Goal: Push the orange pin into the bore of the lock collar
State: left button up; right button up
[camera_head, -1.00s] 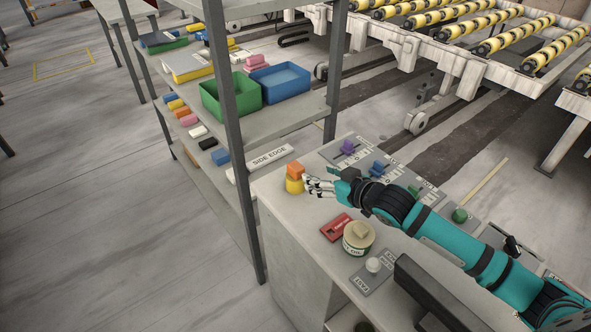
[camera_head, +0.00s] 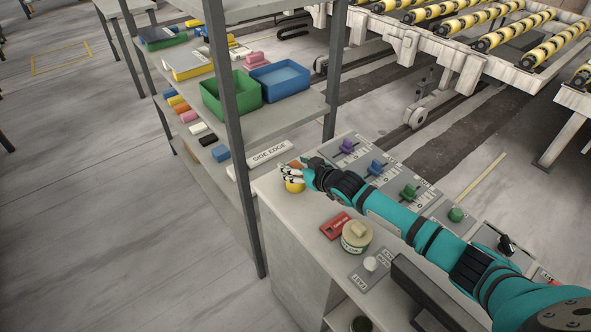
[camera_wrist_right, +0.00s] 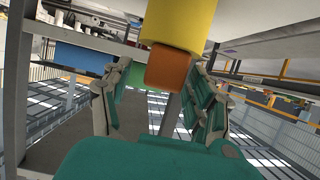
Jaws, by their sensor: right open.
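The yellow lock collar (camera_head: 294,187) stands near the left end of the stone slab, partly hidden by my gripper. The orange pin (camera_head: 293,163) sits at its top, mostly covered by the fingers in the head view. In the right wrist view the yellow collar (camera_wrist_right: 178,20) is at the top and the orange pin (camera_wrist_right: 168,68) projects from it. How deep the pin sits in the bore is hidden. My right gripper (camera_head: 288,174) is open at the pin. Its fingers (camera_wrist_right: 162,88) show either side of the pin in the wrist view; I cannot tell whether they touch it.
A red box (camera_head: 335,225) and a labelled tin (camera_head: 357,237) stand in front of my right arm. Purple (camera_head: 346,146), blue (camera_head: 376,167) and green (camera_head: 409,193) knobs line the back. A shelf post (camera_head: 233,130) rises left of the slab, beside shelves holding green (camera_head: 231,97) and blue bins (camera_head: 279,82).

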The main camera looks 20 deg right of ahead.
grip_shut()
dwell(0.5)
jog(key=shift+r, duration=0.1)
